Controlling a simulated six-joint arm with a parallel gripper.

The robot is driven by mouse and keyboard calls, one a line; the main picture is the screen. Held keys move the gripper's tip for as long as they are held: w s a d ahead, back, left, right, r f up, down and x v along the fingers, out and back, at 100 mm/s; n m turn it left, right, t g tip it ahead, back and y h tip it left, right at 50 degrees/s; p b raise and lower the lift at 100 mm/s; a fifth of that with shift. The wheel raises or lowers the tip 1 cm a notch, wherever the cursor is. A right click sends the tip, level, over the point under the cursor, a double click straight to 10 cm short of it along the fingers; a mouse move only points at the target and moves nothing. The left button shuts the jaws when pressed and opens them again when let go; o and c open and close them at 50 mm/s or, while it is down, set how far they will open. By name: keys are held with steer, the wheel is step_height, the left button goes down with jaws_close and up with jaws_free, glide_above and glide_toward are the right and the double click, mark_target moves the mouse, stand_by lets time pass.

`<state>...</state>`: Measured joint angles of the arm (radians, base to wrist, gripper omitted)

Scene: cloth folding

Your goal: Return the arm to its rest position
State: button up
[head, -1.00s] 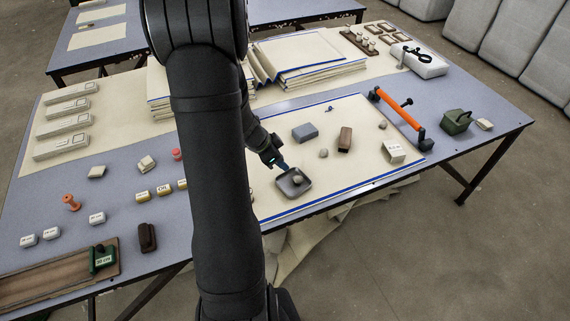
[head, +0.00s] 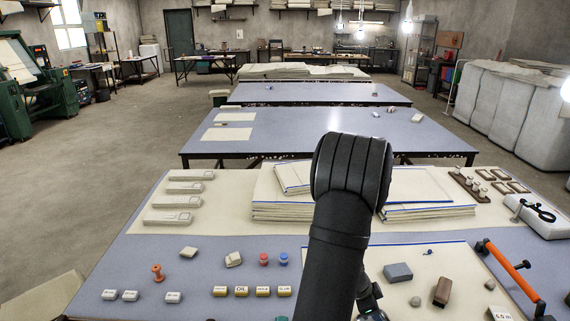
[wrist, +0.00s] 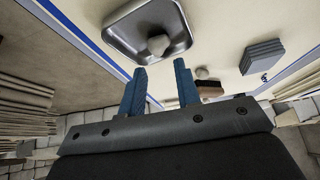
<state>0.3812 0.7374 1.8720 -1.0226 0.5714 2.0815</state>
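My gripper (wrist: 160,68) shows in the wrist view as two blue fingers held apart with nothing between them. A shallow grey metal tray (wrist: 118,30) with a pale round stone (wrist: 158,45) in it lies beyond the fingertips, apart from them. In the head view my black arm rises across the middle, and my fingers are out of sight below the picture's bottom edge. The cream cloth with a blue edge (head: 432,272) lies on the table right of my arm, partly cut off. The tray is not visible in the head view.
On the cloth are a grey-blue block (head: 397,273) and a brown block (head: 441,292). An orange-handled tool (head: 506,264) is at the right. Folded cloth stacks (head: 280,211) stand close behind my arm. Small labelled blocks (head: 241,291) and spools (head: 263,259) lie left of it.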

steer(key=x, duration=0.5)
steer(key=shift+d+f, duration=0.1)
steer(key=shift+f, duration=0.2)
step_height(320, 180, up, 3)
steer(key=shift+f, duration=0.2)
steer(key=shift+r, duration=0.75)
steer(key=shift+f, duration=0.1)
